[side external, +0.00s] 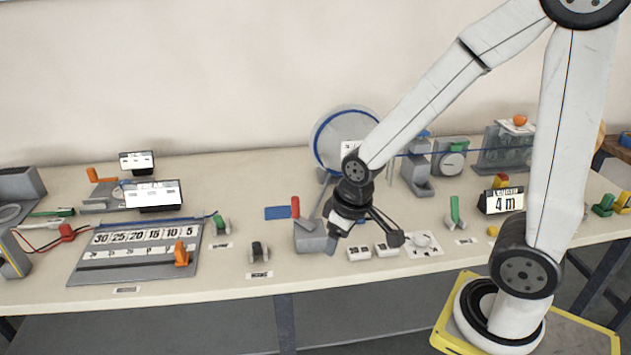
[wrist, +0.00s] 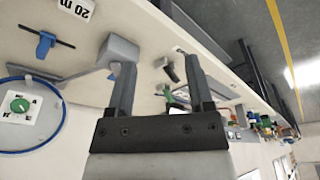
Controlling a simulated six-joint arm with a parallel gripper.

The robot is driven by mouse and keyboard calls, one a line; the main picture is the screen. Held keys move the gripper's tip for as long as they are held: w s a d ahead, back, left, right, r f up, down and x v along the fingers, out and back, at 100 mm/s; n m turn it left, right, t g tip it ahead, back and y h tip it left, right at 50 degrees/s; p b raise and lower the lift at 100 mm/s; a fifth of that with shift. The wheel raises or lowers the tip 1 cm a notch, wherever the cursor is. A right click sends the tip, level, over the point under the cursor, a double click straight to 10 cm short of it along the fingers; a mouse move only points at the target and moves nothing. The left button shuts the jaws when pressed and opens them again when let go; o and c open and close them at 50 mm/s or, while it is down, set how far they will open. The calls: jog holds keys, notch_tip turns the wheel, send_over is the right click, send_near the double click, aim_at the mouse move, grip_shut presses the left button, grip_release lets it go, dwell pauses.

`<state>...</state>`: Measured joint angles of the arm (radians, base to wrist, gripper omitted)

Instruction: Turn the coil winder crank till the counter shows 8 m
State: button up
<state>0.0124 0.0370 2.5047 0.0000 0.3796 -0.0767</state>
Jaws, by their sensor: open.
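The counter (side external: 502,202), a small display in a black frame, reads "4 m" in the side view. A large pale disc with a blue rim (side external: 329,137) stands upright at the back of the bench, partly hidden by my arm; it looks like the winder's reel. A similar blue-rimmed disc (wrist: 40,128) is at the left of the wrist view, with a green round part on its face. I cannot clearly make out the crank. My gripper (side external: 366,238) is open and empty, pointing down above the bench in front of the disc; its fingers also show in the wrist view (wrist: 160,78).
A grey block with a red lever (side external: 310,236) stands just left of my gripper. Small white labelled blocks (side external: 371,252) and a white plate (side external: 422,243) lie close below and right. A numbered board (side external: 138,240) with an orange slider is further left. Blue line runs right to grey fixtures.

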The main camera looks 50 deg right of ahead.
jog(key=w+d+n+g, duration=0.1)
jog(key=w+d+n, duration=0.15)
jog(key=w, duration=0.35)
jog(key=w+d+n, duration=0.2)
jog(key=w+n, duration=0.1)
jog(key=w, duration=0.2)
jog(key=n+g, duration=0.2)
jog(key=n, duration=0.6)
send_over(295, 206)
jog(key=shift+w+d+f, duration=0.35)
jog(key=shift+d+f, duration=0.1)
jog(key=shift+f, duration=0.3)
jog(key=shift+f, duration=0.1)
jog(key=shift+f, duration=3.85)
grip_shut()
